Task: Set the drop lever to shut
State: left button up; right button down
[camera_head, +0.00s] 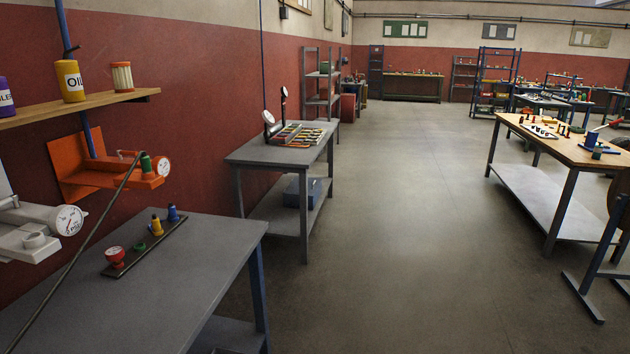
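No part is clearly labelled as the drop lever. A long thin dark rod (80,253) slants from an orange wall-mounted fixture (112,178) down to the lower left edge; I cannot tell whether it is the drop lever. The fixture carries a green-topped piece (146,165) and a round white gauge (163,166). Below it, a dark strip (146,246) on the near grey table holds a red knob (115,257), a green button (140,247), a yellow piece (156,226) and a blue piece (172,213). Neither of my grippers shows.
A white fixture with a gauge (67,220) juts in at the left, above the near grey table (190,290). A shelf (120,97) holds an oil can (70,80). A second table (250,152) stands beyond. The floor (390,200) is clear towards a wooden bench (560,150) at right.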

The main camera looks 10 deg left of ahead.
aim_at(119, 152)
jog(key=i+u, duration=0.1)
jog(key=i, duration=0.65)
jog(key=i+l, duration=0.1)
jog(key=i, duration=0.65)
jog(key=i+u, duration=0.25)
jog(key=u, duration=0.2)
jog(key=i+u, duration=0.3)
jog(key=u, duration=0.15)
jog(key=i+l+u, duration=0.15)
jog(key=u, duration=0.3)
jog(key=i+u, duration=0.2)
jog(key=u, duration=0.15)
jog(key=i+l+u, duration=0.2)
jog(key=u, duration=0.15)
jog(key=i+l+u, duration=0.15)
jog(key=u, duration=0.2)
jog(key=l+u, duration=0.25)
jog(key=u, duration=0.25)
jog(key=k+l+u, duration=0.15)
jog(key=u, duration=0.35)
jog(key=k+l+u, duration=0.15)
jog(key=l+u, duration=0.15)
jog(key=u, duration=0.15)
